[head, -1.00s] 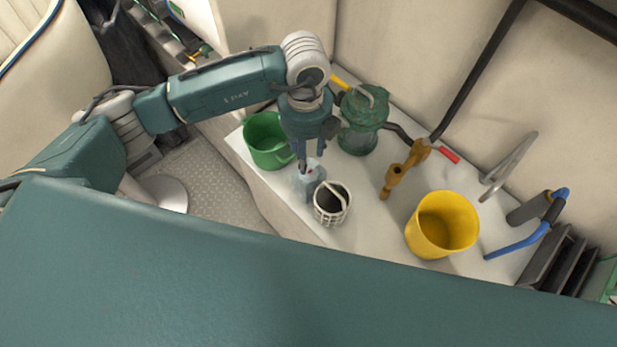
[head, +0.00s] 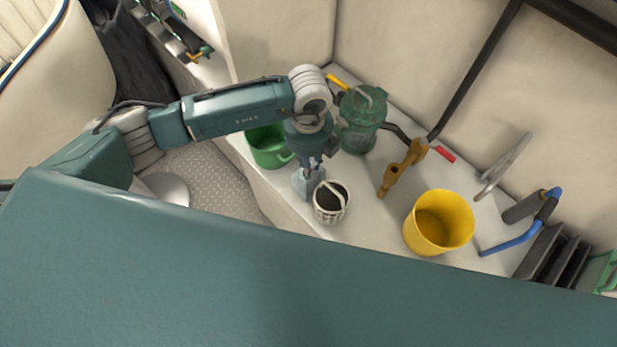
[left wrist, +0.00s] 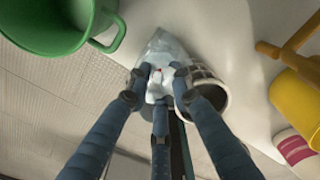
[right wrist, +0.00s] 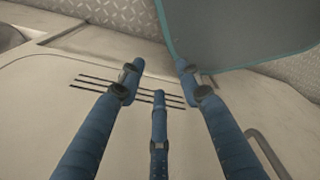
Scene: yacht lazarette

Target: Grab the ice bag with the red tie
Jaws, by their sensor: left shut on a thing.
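The ice bag (head: 303,186) is a pale, translucent bag standing on the white surface, right beside a small basket. In the left wrist view the bag (left wrist: 165,47) lies between my fingertips, with a small spot of red at its gathered neck. My left gripper (head: 313,165) comes down from above and is shut on the neck of the bag; it also shows in the left wrist view (left wrist: 158,84). The fingers hide part of the bag. My right gripper (right wrist: 158,70) is open and empty, over a pale panel with dark slots.
The white woven basket (head: 331,203) stands close to the bag's right. A green bucket (head: 268,150) is behind left, a green lantern-like can (head: 362,118) behind. A brown fitting (head: 402,168) and yellow bucket (head: 438,223) are to the right. Bare surface lies between basket and yellow bucket.

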